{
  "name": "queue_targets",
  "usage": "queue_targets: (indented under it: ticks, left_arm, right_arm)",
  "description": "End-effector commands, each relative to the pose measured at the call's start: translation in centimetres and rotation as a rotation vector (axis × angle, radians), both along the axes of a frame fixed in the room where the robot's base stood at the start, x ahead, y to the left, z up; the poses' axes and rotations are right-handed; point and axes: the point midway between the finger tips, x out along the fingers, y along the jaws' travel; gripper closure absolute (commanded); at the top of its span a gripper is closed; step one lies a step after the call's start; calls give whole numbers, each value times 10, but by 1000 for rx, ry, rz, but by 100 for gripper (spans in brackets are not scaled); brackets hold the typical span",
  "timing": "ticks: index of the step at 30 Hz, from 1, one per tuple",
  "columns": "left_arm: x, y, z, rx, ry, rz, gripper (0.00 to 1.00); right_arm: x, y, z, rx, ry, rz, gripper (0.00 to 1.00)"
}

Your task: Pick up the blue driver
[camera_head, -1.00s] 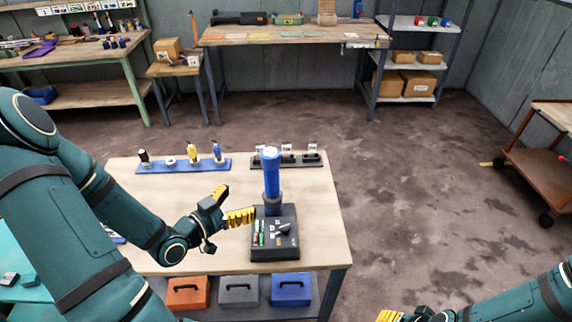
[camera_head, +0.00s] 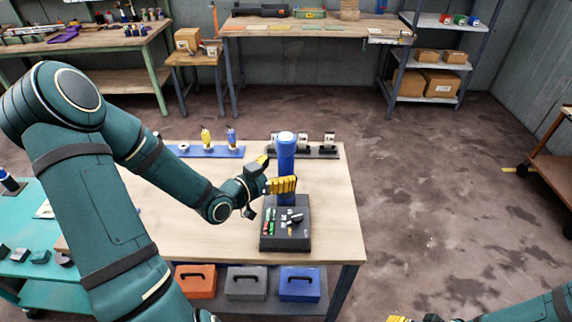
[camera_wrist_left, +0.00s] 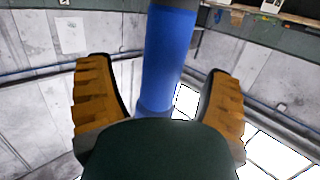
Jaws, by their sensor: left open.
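The blue driver (camera_head: 286,160) looks like a tall blue cylinder, standing upright on the black box (camera_head: 270,243) near the right side of the wooden table. My left gripper (camera_head: 276,178) is level with its shaft, with yellow finger pads beside it. In the left wrist view the blue shaft (camera_wrist_left: 168,60) stands between the two open fingers, with a visible gap on each side; its lower end is hidden behind my dark palm. My right gripper (camera_head: 402,319) shows only as a yellow bit at the bottom edge, so its jaws cannot be judged.
A blue rack (camera_head: 228,152) with small tools, one blue-handled, lies behind on the table (camera_head: 335,215). A dark rack (camera_head: 328,153) stands close behind the driver. Orange, grey and blue toolboxes (camera_head: 299,287) sit on the lower shelf. Floor to the right is clear.

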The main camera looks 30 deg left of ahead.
Motion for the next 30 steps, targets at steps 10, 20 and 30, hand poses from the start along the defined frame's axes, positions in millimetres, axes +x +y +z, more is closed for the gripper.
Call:
queue_targets:
  ticks: [10,20,30]
  left_arm:
    - [43,-8,-10,-1,-1,-2,20]
    - [48,-8,-11,0,0,0,20]
    - [48,-8,-11,0,0,0,100]
  right_arm:
    - [-1,0,-3,0,2,2,53]
    - [-1,0,-3,0,2,2,53]
    - [-1,0,-3,0,2,2,53]
